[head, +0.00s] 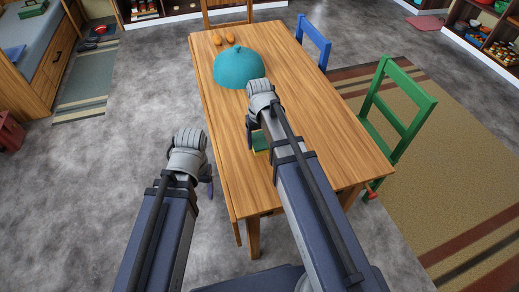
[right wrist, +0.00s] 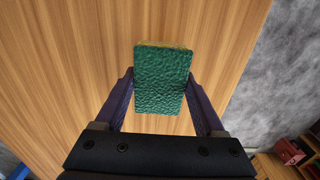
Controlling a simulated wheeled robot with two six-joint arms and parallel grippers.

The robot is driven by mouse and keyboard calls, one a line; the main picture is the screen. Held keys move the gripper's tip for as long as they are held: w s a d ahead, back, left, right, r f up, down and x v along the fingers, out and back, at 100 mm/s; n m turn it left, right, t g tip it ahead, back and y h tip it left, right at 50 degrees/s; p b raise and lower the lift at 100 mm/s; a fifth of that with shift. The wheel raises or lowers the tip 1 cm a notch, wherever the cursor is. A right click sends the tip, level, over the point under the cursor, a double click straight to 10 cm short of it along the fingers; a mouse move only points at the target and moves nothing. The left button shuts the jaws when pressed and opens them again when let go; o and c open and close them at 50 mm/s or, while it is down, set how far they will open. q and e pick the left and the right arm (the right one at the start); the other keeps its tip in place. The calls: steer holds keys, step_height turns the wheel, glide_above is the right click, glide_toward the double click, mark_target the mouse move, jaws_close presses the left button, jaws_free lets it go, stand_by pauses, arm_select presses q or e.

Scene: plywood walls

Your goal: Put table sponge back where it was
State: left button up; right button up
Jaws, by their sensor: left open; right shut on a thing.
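The sponge (right wrist: 161,80), with a green rough face and a yellow layer at its far edge, sits between the fingers of my right gripper (right wrist: 161,95). The right gripper is shut on it, over the wooden table (head: 310,130). In the head view the sponge (head: 260,141) is mostly hidden behind my right arm, near the table's left edge. I cannot tell if it touches the tabletop. My left gripper (head: 208,187) is open and empty, left of the table over the grey floor. Its fingers are mostly hidden by the wrist.
A green chair (head: 394,110) and a blue chair (head: 314,42) stand along the right side. The tabletop's right half is clear.

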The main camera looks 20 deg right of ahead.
mark_target(260, 147)
step_height(260, 147, down, 4)
steer(key=b, duration=0.3)
steer(key=shift+r, duration=0.25)
steer(key=o, duration=1.4)
step_height(260, 147, up, 12)
steer(key=p, duration=1.2)
